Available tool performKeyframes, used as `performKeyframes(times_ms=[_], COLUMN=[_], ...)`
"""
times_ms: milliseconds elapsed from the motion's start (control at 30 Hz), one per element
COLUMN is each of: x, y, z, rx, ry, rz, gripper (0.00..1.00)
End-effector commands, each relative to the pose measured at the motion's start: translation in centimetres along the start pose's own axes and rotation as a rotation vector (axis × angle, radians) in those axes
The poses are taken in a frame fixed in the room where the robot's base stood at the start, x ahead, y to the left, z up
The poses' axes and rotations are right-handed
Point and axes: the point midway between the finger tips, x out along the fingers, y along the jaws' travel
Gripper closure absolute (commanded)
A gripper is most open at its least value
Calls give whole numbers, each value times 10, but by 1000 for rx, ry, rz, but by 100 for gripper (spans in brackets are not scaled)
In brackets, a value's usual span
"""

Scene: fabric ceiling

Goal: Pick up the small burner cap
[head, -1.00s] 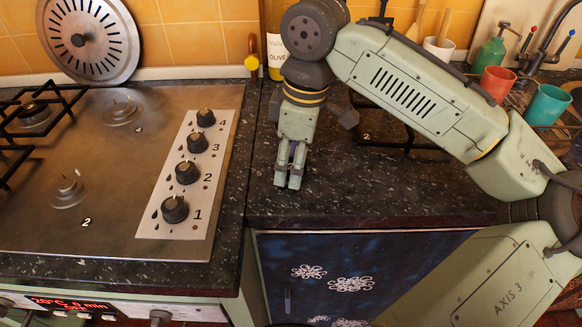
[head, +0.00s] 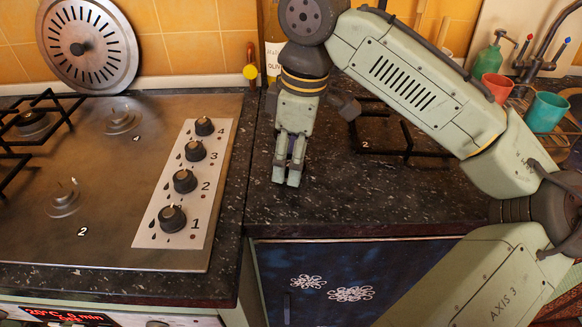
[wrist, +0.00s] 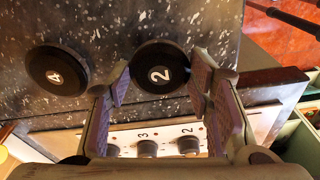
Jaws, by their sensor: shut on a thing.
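My gripper (wrist: 160,86) is shut on a round black burner cap marked 2 (wrist: 161,67). In the wrist view the cap sits between the two fingertips, numbered face toward the camera. A second black cap marked 4 (wrist: 57,70) lies on the dark speckled counter, left of the left finger. In the head view my gripper (head: 290,178) points down over the counter's left part, right of the hob. The held cap and the other cap cannot be made out there, being hidden by the fingers or too dark.
The hob (head: 105,215) is on the left, with bare burners and a knob panel (head: 150,232). A black grate (head: 400,140) lies on the counter behind and right of my gripper. A red cup (head: 497,86) and a teal cup (head: 546,112) stand at the back right. The front counter is clear.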

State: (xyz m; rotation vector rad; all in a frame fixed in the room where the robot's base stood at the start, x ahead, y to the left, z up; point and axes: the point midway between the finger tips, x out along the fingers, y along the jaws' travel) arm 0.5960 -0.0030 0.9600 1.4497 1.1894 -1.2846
Motion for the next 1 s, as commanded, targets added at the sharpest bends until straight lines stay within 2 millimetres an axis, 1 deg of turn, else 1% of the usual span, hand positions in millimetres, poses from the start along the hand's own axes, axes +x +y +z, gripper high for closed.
performKeyframes(times_ms=[33, 67, 267, 400, 500, 600, 700, 800, 1000], x=[-8, -6, -9, -13, -16, -18, -20, -21, -22], y=[0, -7, -55, -93, -117, -136, -149, -157, -161], z=[-2, -1, -1, -2, -2, -2, -3, -3, -3], rx=[-2, -3, -5, -5, -4, -2, -2, 0, 0], ry=[3, 1, 0, -1, -1, -1, 0, 0, 0], rz=[2, 0, 3, 4, 3, 3, 2, 1, 0], gripper=[80, 80, 80, 80, 80, 80, 80, 80, 80])
